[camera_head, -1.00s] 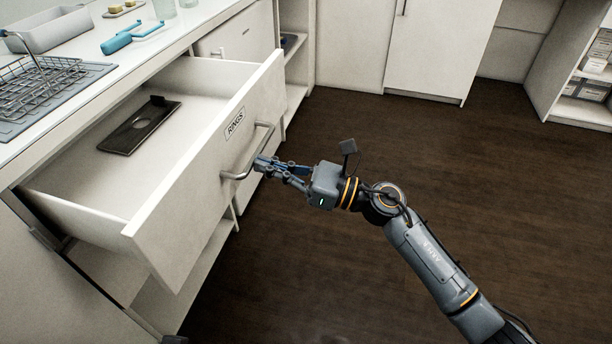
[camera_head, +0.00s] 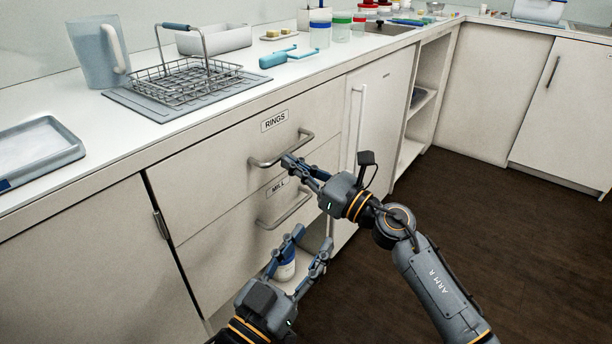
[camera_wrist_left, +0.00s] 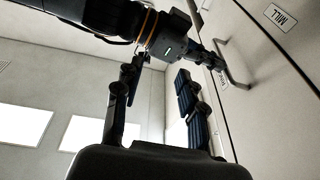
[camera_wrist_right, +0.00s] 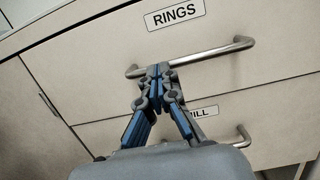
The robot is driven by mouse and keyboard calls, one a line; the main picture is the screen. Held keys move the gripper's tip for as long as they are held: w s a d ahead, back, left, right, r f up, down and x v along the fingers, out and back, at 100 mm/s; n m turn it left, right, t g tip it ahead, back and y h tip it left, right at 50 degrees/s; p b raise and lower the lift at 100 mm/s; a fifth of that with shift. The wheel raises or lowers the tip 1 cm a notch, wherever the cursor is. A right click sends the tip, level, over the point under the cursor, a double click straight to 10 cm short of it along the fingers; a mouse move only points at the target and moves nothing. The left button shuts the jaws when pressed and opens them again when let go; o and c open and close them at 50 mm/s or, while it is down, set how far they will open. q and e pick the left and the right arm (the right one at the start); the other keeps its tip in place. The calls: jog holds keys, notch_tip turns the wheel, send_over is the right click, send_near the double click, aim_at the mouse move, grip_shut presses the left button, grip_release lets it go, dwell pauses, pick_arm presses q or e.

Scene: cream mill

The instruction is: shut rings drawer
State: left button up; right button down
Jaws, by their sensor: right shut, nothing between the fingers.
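The rings drawer (camera_head: 222,150) has a cream front with a RINGS label and a bar handle (camera_head: 262,163). Its front looks flush with the cabinet. My right gripper (camera_head: 287,160) is shut and empty, with its fingertips at the rings handle. In the right wrist view the fingertips (camera_wrist_right: 158,72) overlap the handle bar (camera_wrist_right: 205,56); I cannot tell whether they touch it. My left gripper (camera_head: 314,246) is open and empty, low in front of the mill drawer. Its spread fingers also show in the left wrist view (camera_wrist_left: 160,82). The inside of the rings drawer is hidden.
The mill drawer (camera_head: 238,222) is just below, with its own protruding handle (camera_head: 285,212). The counter above holds a wire basket (camera_head: 188,80), a jug (camera_head: 97,52) and a tray (camera_head: 40,150). Floor at right is clear.

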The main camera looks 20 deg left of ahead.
pick_arm(q)
jog(key=shift+s+r+t+h, duration=0.25)
jog(key=shift+r+t+h, duration=0.2)
jog(key=shift+r, duration=0.55)
pick_arm(e)
jog(key=shift+w+a+r, duration=0.15)
jog(key=shift+a+r, duration=0.05)
jog(key=shift+a, duration=0.2)
jog(key=shift+r, duration=0.1)
